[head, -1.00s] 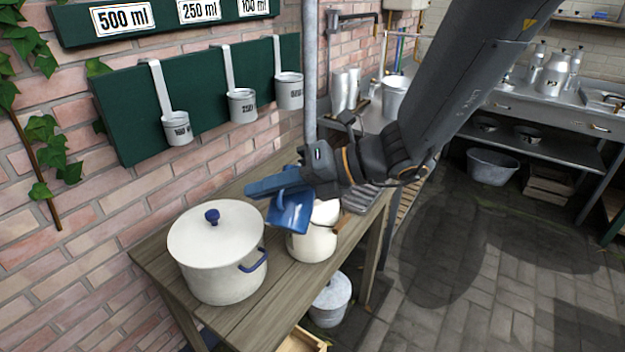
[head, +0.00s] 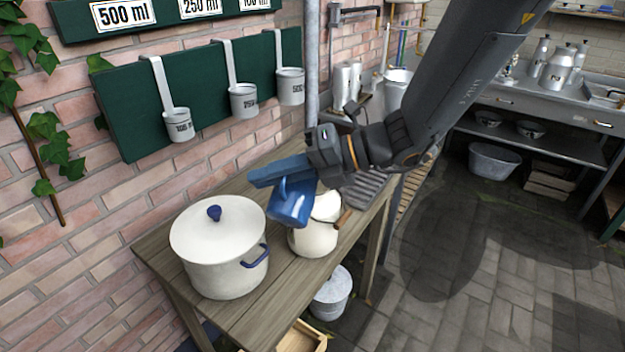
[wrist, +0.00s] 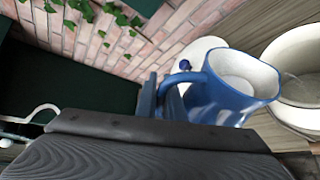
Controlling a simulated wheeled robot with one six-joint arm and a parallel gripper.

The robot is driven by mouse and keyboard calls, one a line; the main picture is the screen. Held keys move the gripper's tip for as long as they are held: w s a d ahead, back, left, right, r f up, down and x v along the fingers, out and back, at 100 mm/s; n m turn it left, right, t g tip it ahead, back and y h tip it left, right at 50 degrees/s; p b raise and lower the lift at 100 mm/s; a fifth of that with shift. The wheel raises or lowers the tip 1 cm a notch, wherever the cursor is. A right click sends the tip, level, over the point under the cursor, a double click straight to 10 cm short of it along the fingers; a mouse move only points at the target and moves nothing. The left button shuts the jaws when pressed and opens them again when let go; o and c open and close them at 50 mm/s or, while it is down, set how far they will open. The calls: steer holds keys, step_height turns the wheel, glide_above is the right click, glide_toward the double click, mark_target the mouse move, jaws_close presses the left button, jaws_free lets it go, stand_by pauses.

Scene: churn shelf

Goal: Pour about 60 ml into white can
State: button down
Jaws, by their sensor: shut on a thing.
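A blue mug with a pale inside (head: 291,207) is held tilted over the white can (head: 313,238), which stands on the wooden bench. My gripper (head: 277,176) is shut on the mug's handle. In the wrist view the mug (wrist: 238,92) is close and its rim leans right towards the can's open mouth (wrist: 300,45). A faint thin streak shows inside the can's mouth; I cannot tell for sure whether it is liquid. The mug hides part of the can in the head view. The liquid levels cannot be read.
A lidded white pot (head: 225,262) stands left of the can on the bench (head: 160,255). Several grey measuring dippers (head: 243,101) hang on a green board at the wall. A grey lidded bucket (head: 332,295) and a wooden crate (head: 301,338) are below. The paved floor at right is clear.

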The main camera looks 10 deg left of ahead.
steer(key=shift+w+r, duration=0.25)
steer(key=shift+r, duration=0.15)
steer(key=shift+w+d+r+m+g+y, duration=0.1)
steer(key=shift+w+r+m+g+y, duration=0.2)
steer(key=shift+w+r+m+g, duration=0.3)
stand_by(2.1)
steer(key=s+f, duration=0.1)
steer(key=f+n+t+b, duration=0.1)
steer(key=s+f+n, duration=0.1)
steer(key=shift+s+f+t+h, duration=0.35)
steer(key=shift+f+t+h, duration=0.05)
steer(key=shift+n+t, duration=0.3)
steer(key=shift+n, duration=0.1)
steer(key=shift+s+a+f+n+b, duration=0.25)
steer(key=shift+s+n+b, duration=0.15)
steer(key=shift+b, duration=0.2)
steer(key=shift+f, duration=0.1)
stand_by(0.8)
